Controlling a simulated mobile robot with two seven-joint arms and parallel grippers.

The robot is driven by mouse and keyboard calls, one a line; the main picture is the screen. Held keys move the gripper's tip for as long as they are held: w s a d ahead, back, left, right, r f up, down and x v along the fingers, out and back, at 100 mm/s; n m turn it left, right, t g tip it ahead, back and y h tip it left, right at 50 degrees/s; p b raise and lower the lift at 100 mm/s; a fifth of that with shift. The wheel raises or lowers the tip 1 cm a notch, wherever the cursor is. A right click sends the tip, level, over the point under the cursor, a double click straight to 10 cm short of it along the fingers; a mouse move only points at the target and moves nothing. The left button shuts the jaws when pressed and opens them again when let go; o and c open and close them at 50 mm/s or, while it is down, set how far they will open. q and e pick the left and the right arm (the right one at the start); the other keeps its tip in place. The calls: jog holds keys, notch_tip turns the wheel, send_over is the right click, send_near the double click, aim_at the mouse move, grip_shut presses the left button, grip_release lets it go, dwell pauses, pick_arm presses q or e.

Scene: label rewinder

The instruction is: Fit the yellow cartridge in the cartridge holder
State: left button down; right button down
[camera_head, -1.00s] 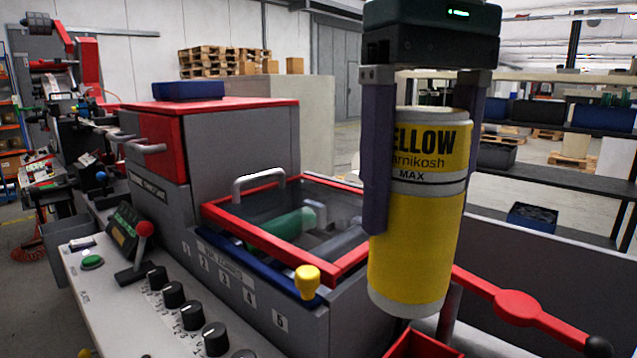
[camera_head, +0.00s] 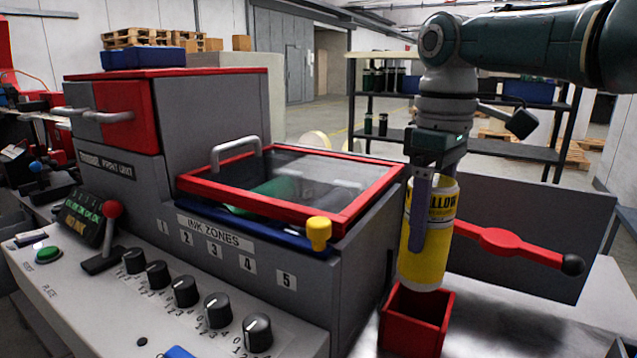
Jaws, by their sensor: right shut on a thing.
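The yellow cartridge (camera_head: 424,266) is upright, with a white band and the dark word "YELLOW" partly showing near its top. My right gripper (camera_head: 431,212) comes down from above and is shut on the cartridge's sides. A red, square, open-topped box (camera_head: 413,330), which looks like the cartridge holder, stands on the grey surface at the lower right. The cartridge's bottom end is over the box's rear part, at about its upper rim. I cannot tell whether it is inside the opening. My left gripper is not in view.
The grey print unit with a red-framed glass lid (camera_head: 300,180) and a yellow knob (camera_head: 319,232) stands left of the cartridge. A red lever (camera_head: 505,242) with a black ball end reaches right behind it. Black dials (camera_head: 185,292) line the front panel.

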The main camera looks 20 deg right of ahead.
aim_at(424, 285)
jog(key=shift+s+d+f, duration=0.1)
jog(key=shift+d+f, duration=0.2)
jog(key=shift+f, duration=0.25)
notch_tip(424, 285, down, 7)
jog(key=b, duration=0.8)
jog(key=shift+f, duration=0.1)
jog(key=shift+f+b, duration=0.5)
jog(key=shift+f, duration=0.35)
jog(key=shift+f, duration=0.2)
